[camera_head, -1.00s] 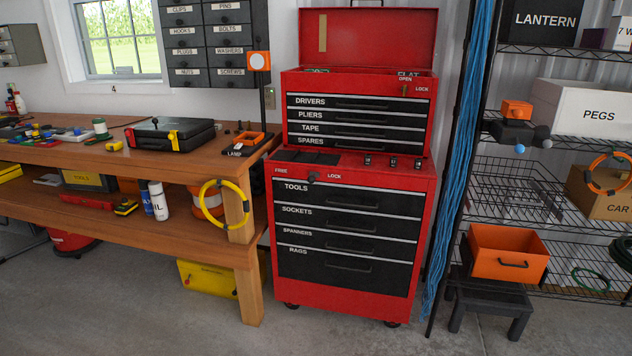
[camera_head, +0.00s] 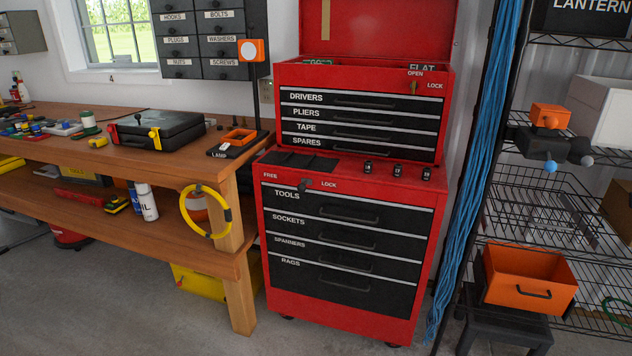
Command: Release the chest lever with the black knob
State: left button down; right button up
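The red tool chest (camera_head: 352,172) stands in the middle of the view, a top box on a lower cabinet. The lever with the black knob (camera_head: 304,184) is on the upper front of the lower cabinet, between the words FREE on its left and LOCK on its right. The knob sits nearer the middle, just left of LOCK. The lower drawers, TOOLS to RAGS, look shut. Neither of my grippers is in view.
A wooden workbench (camera_head: 150,165) stands close on the left, with a yellow hoop (camera_head: 206,211) on its leg. Blue cables (camera_head: 467,160) hang on the right beside wire shelves with an orange bin (camera_head: 528,280). Concrete floor is clear before the bench.

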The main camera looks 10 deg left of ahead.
aim_at(302, 187)
jog(key=i+l+u, duration=0.2)
jog(key=i+l, duration=0.35)
jog(key=i+l+u, duration=0.2)
jog(key=i+l, duration=0.4)
jog(key=i+l+u, duration=0.15)
jog(key=i+l, duration=0.4)
jog(key=l, duration=0.15)
